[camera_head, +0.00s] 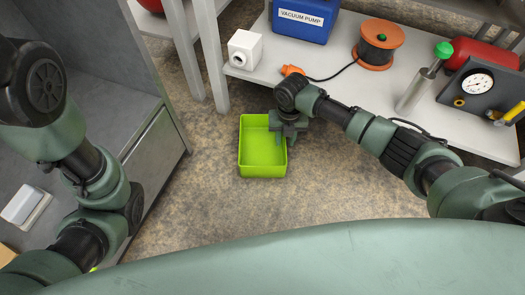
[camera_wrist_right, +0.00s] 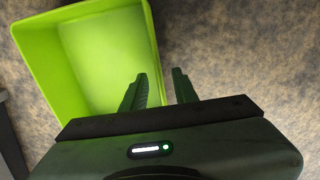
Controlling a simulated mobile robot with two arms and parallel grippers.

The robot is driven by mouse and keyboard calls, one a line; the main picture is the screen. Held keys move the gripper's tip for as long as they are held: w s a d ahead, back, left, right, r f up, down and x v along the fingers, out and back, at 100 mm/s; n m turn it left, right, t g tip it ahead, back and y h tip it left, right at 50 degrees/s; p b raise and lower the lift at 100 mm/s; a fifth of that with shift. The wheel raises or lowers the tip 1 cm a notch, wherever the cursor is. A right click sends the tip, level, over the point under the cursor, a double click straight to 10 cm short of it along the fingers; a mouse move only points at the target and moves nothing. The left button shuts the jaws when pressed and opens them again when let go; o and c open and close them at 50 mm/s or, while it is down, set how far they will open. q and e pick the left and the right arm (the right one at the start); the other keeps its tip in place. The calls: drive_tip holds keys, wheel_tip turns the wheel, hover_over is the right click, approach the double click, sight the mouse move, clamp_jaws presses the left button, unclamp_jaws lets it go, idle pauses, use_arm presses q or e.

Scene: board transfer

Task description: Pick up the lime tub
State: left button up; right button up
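The lime tub (camera_head: 262,166) is an open, rectangular, bright green container, and it looks empty. It appears to rest on the mottled brown floor in the middle of the head view. It fills the upper left of the right wrist view (camera_wrist_right: 95,60). My right gripper (camera_head: 284,138) is at the tub's right wall. In the right wrist view my right gripper (camera_wrist_right: 162,85) has its fingers apart, one on the tub's inner side and one outside, with the wall's rim between them. I cannot tell whether they touch the wall. My left arm shows at the left, but its gripper is out of view.
A white shelf (camera_head: 300,66) at the back right holds a blue vacuum pump case (camera_head: 303,20), a white box (camera_head: 245,49), an orange reel (camera_head: 378,43) and a gauge panel (camera_head: 482,88). A grey cabinet (camera_head: 155,160) stands at the left. The floor (camera_head: 215,200) around the tub is clear.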

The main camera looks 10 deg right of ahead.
drive_tip(key=shift+c, duration=0.3)
clamp_jaws()
idle(1.1)
